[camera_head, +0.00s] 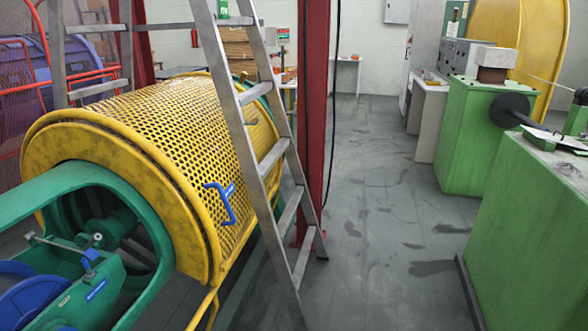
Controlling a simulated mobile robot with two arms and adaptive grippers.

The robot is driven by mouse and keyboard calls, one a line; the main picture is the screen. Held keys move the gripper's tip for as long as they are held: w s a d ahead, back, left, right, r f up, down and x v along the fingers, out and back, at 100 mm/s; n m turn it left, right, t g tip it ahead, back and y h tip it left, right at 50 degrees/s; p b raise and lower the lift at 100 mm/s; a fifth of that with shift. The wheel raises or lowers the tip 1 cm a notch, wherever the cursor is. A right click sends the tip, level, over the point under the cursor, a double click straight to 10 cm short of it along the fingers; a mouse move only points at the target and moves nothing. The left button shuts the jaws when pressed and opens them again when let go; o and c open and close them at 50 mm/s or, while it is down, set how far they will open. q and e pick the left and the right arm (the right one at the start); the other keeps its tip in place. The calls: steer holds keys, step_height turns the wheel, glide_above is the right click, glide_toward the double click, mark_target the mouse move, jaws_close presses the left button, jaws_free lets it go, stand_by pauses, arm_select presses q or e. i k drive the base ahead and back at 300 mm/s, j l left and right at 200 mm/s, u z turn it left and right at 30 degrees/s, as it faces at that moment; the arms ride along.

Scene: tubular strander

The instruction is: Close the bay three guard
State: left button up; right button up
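A yellow perforated cylindrical guard (175,118) with a thick rim covers part of the green strander on the left. A blue handle (224,204) is fixed on its side facing the aisle, near the front rim. In front of this guard, green machine framework (90,195) and a blue reel (35,300) show uncovered. I cannot read any bay number, so I cannot tell which bay this guard belongs to. Neither of my grippers is in view.
A grey stepladder (262,150) stands against the guard's aisle side, next to a red post (315,110). Green machine housings (535,240) line the right. The grey floor (375,200) between them is clear. Red tubular frames (40,70) stand behind at the left.

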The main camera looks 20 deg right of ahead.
mark_target(219, 266)
steer(key=z, duration=0.55)
steer(key=i+l+u, duration=0.15)
steer(key=u, duration=0.75)
steer(key=i+l+u, duration=0.2)
steer(key=l+u, duration=0.15)
steer(key=l, duration=0.3)
steer(key=i+l+u, duration=0.15)
steer(key=l+u, duration=0.25)
steer(key=l, duration=0.3)
steer(key=l+u, duration=0.35)
steer(key=l, duration=0.4)
steer(key=i, duration=0.05)
